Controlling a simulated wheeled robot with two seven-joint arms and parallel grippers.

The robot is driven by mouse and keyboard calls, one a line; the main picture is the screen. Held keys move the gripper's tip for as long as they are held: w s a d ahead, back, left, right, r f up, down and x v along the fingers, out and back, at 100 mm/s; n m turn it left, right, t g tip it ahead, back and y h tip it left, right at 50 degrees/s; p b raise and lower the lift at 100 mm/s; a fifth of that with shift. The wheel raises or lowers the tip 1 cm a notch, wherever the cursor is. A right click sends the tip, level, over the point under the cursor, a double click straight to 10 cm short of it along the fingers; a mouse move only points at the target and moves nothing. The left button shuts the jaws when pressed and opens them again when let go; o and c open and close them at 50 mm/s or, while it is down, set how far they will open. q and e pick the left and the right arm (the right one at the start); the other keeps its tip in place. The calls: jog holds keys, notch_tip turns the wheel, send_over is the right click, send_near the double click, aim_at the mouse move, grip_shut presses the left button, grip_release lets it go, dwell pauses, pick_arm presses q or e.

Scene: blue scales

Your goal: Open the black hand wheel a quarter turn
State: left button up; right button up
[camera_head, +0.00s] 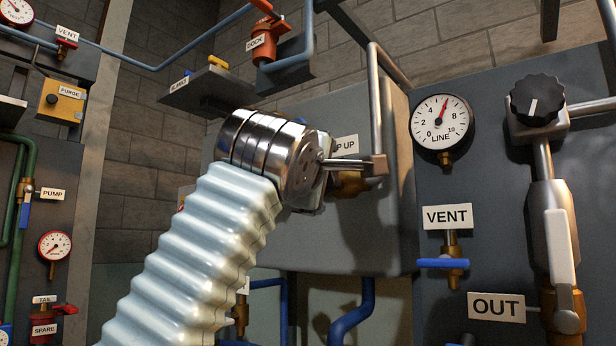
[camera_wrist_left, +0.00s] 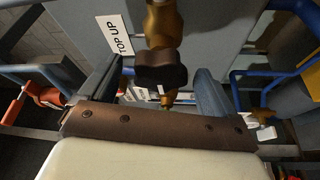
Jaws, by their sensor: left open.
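A dark, lobed hand wheel (camera_wrist_left: 160,68) on a brass valve (camera_wrist_left: 163,25) shows in the left wrist view beside the TOP UP label (camera_wrist_left: 115,36). My left gripper (camera_wrist_left: 158,82) is open, its fingers on either side of the wheel in the picture; no contact shows. In the head view my left arm's wrist hides this wheel and part of the TOP UP label (camera_head: 346,145); brass (camera_head: 351,186) shows beside it. Another black wheel (camera_head: 538,97) with a white mark sits at upper right, away from the gripper. My right gripper is not in view.
The LINE gauge (camera_head: 441,122) and the blue-handled VENT valve (camera_head: 443,263) are on the right panel. A grey pipe (camera_head: 376,100) runs down close to my left wrist. Blue pipes (camera_head: 352,318) lie below. The orange DOCK fitting (camera_head: 265,42) is above.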

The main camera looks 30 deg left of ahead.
pick_arm(q)
jog(key=b+v, duration=0.1)
jog(key=v, duration=1)
